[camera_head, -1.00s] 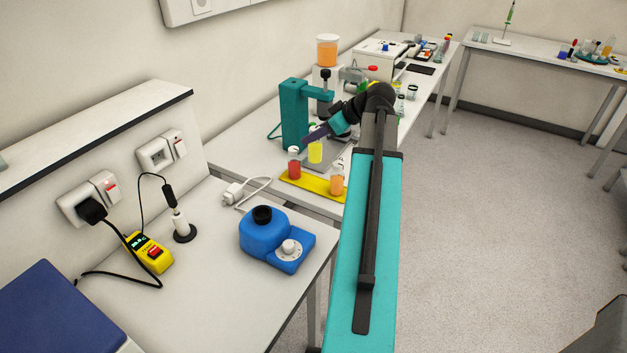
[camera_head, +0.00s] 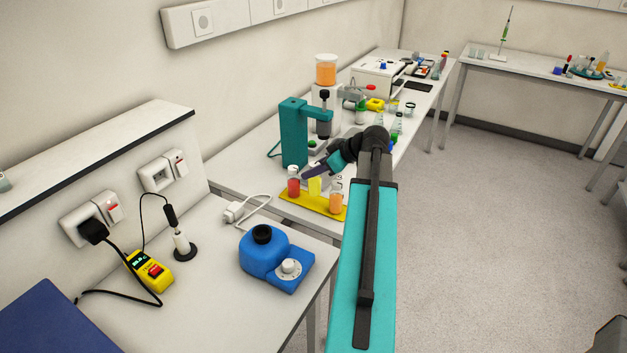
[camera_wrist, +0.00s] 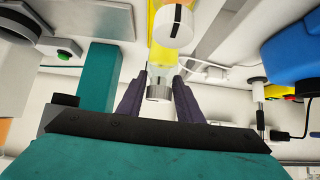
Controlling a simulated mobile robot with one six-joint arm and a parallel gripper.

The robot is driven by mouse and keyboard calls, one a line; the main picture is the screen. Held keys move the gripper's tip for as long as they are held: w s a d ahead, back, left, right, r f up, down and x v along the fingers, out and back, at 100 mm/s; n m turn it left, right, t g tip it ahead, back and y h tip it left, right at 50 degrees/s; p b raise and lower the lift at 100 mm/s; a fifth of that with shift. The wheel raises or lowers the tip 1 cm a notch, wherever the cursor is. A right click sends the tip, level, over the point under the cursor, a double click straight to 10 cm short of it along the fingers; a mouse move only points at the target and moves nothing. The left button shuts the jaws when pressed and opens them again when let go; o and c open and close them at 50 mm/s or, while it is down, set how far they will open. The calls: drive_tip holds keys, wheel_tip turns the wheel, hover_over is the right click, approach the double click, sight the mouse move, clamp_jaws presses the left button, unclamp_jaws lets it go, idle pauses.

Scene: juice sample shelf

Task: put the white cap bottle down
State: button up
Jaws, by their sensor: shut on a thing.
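My gripper (camera_head: 315,175) is shut on the white cap bottle (camera_head: 315,187), which holds yellow juice. The bottle is upright between a bottle of red juice (camera_head: 293,188) and one of orange juice (camera_head: 336,203), over the yellow mat (camera_head: 308,202). I cannot tell whether its base touches the mat. In the wrist view the held bottle (camera_wrist: 159,72) is between the two dark purple fingers (camera_wrist: 158,92). The white cap (camera_wrist: 173,25) of a neighbouring bottle shows close beyond it.
A teal stand (camera_head: 293,135) rises just behind the mat. A white plug with cable (camera_head: 235,211) and a blue device (camera_head: 272,256) are on the nearer table. More glassware stands farther back along the bench.

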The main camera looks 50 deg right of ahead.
sight(315, 179)
drive_tip(key=shift+f, duration=0.1)
drive_tip(key=shift+f+p, duration=0.75)
drive_tip(key=shift+f, duration=1.25)
drive_tip(key=o, duration=1.3)
drive_tip(key=shift+s+r, duration=0.1)
drive_tip(key=shift+s, duration=0.05)
drive_tip(key=shift+b+v, duration=2.15)
drive_tip(key=shift+v, duration=3.7)
